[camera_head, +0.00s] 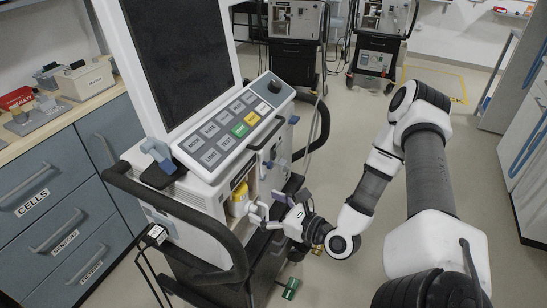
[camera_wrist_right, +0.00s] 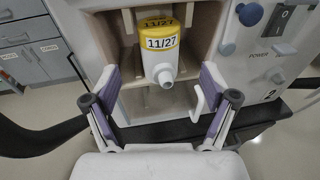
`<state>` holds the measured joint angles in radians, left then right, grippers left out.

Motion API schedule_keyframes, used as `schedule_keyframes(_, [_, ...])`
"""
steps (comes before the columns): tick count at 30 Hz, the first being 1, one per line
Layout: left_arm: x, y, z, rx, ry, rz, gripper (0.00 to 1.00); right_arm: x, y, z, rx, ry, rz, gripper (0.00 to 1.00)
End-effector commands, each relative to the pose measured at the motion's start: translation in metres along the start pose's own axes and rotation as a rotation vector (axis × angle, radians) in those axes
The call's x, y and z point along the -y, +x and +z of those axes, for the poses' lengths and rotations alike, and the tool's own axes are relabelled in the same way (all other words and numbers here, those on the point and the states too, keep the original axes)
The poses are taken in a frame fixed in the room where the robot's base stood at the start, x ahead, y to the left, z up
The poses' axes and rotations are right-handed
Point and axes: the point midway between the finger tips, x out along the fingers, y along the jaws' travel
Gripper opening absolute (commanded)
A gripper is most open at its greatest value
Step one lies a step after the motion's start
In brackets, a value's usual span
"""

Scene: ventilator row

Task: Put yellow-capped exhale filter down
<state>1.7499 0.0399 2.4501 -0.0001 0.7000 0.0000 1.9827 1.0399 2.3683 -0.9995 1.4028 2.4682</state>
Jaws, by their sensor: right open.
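The yellow-capped exhale filter (camera_wrist_right: 158,46) has a white body, a "11/27" label and a spout facing my wrist camera. It is inside an open beige compartment (camera_wrist_right: 124,63) in the ventilator's front; in the head view the filter (camera_head: 239,197) is partly visible. My right gripper (camera_wrist_right: 160,98) is open and empty in front of the compartment, its fingers to either side of and apart from the filter. It also shows in the head view (camera_head: 268,207). I cannot tell what supports the filter's underside. My left gripper is not in view.
The ventilator (camera_head: 205,190) has a dark screen, a button panel (camera_head: 238,125) and a black rail (camera_head: 215,272) around its front. A drawer counter (camera_head: 60,185) stands at left. Two more ventilators (camera_head: 297,40) (camera_head: 378,50) stand behind. Open floor lies between.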

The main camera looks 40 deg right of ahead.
Motion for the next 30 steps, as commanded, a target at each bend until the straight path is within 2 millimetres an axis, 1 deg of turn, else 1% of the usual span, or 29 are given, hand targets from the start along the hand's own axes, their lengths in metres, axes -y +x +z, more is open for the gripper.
schedule_keyframes(1, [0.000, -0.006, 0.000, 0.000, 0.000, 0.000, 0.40, 0.001, -0.009, 0.003, 0.001, 0.006, -0.006, 0.85])
schedule_keyframes(3, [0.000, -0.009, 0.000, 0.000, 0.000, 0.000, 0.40, 0.001, -0.018, 0.003, -0.001, 0.004, -0.003, 0.85])
schedule_keyframes(6, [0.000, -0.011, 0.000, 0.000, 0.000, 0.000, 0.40, 0.000, -0.025, 0.001, -0.002, -0.001, 0.000, 0.85])
schedule_keyframes(8, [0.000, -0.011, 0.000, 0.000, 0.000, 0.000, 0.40, -0.003, -0.025, -0.002, -0.018, -0.031, 0.010, 0.85])
schedule_keyframes(11, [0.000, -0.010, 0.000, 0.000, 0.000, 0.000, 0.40, -0.019, -0.019, -0.021, -0.117, -0.211, 0.074, 0.85])
schedule_keyframes(13, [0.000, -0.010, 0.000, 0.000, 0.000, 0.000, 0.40, -0.039, -0.015, -0.046, -0.236, -0.452, 0.177, 0.85])
schedule_keyframes(14, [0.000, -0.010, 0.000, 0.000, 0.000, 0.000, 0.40, -0.050, -0.015, -0.059, -0.291, -0.582, 0.242, 0.85])
schedule_keyframes(15, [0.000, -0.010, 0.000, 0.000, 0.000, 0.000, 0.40, -0.064, -0.018, -0.078, -0.364, -0.768, 0.345, 0.85])
schedule_keyframes(17, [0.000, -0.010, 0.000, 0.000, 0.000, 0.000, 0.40, -0.084, -0.028, -0.107, -0.452, -1.060, 0.538, 0.85])
schedule_keyframes(18, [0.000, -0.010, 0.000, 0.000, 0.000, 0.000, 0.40, -0.096, -0.038, -0.125, -0.490, -1.247, 0.682, 0.85])
schedule_keyframes(20, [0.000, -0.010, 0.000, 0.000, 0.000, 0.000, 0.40, -0.112, -0.057, -0.149, -0.516, -1.512, 0.925, 0.85])
schedule_keyframes(21, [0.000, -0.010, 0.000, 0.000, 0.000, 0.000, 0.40, -0.120, -0.071, -0.163, -0.510, -1.674, 1.096, 0.85])
schedule_keyframes(22, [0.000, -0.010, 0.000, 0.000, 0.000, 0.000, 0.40, -0.125, -0.083, -0.172, -0.495, -1.781, 1.225, 0.85])
schedule_keyframes(24, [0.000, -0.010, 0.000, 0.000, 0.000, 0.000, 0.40, -0.134, -0.107, -0.186, -0.428, -1.979, 1.508, 0.85])
schedule_keyframes(27, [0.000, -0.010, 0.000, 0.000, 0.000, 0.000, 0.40, -0.140, -0.132, -0.196, -0.313, -2.137, 1.805, 0.85])
schedule_keyframes(30, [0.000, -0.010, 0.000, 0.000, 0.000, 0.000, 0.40, -0.141, -0.144, -0.200, -0.243, -2.194, 1.943, 0.85])
